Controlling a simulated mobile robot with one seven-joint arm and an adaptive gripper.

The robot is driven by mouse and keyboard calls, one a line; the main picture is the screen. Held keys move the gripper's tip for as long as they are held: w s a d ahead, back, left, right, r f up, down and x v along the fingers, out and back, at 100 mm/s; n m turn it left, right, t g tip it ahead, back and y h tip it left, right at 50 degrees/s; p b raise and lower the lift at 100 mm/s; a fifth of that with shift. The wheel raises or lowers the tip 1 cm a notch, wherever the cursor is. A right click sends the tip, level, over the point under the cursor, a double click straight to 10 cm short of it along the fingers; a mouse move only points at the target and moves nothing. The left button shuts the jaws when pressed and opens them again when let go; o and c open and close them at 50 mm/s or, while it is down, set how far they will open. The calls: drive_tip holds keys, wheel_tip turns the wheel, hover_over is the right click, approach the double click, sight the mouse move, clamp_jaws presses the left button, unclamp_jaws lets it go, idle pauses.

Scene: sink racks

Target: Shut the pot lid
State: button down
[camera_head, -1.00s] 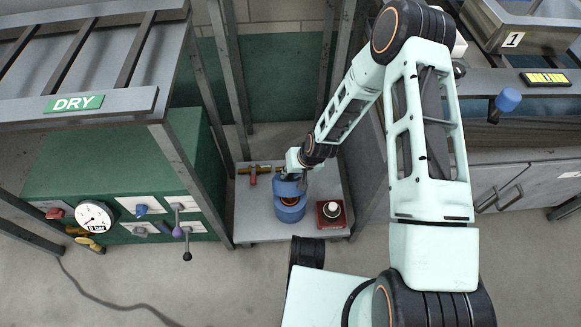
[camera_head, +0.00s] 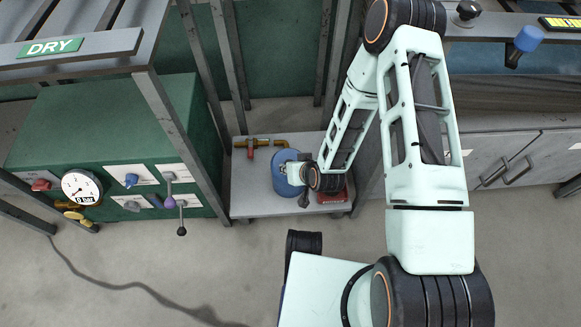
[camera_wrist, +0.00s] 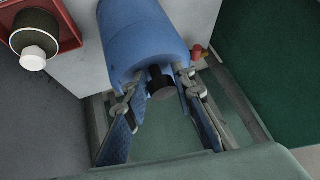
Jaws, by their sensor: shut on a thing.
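The blue pot (camera_head: 281,170) stands on a low grey shelf; my arm hides its right side in the head view. In the wrist view a rounded blue body (camera_wrist: 143,38) fills the top middle, with a short dark knob (camera_wrist: 160,82) at its lower edge. My gripper (camera_wrist: 158,95) has its fingers either side of the dark knob, close against the blue body. It is shut on the pot lid, though the exact contact is hard to see. I cannot tell how far the lid stands open.
A brass pipe with a red valve (camera_head: 250,147) lies behind the pot. Metal posts (camera_head: 184,120) and a green control cabinet (camera_head: 105,130) flank the shelf on the left.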

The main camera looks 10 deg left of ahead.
drive_tip(key=shift+s+d+f, duration=0.2)
drive_tip(key=shift+f, duration=0.2)
drive_tip(key=shift+s+d+f, duration=0.2)
drive_tip(key=shift+f, duration=0.15)
drive_tip(key=shift+b, duration=0.3)
drive_tip(key=c, duration=1.7)
unclamp_jaws()
drive_tip(key=shift+f, duration=0.1)
drive_tip(key=shift+o, duration=0.2)
drive_tip(key=shift+a, duration=0.15)
drive_tip(key=shift+s, duration=0.2)
drive_tip(key=w+v, duration=0.1)
drive_tip(key=v, duration=0.6)
drive_tip(key=shift+r+t, duration=0.3)
drive_tip(key=shift+r, duration=0.2)
drive_tip(key=shift+s, duration=0.1)
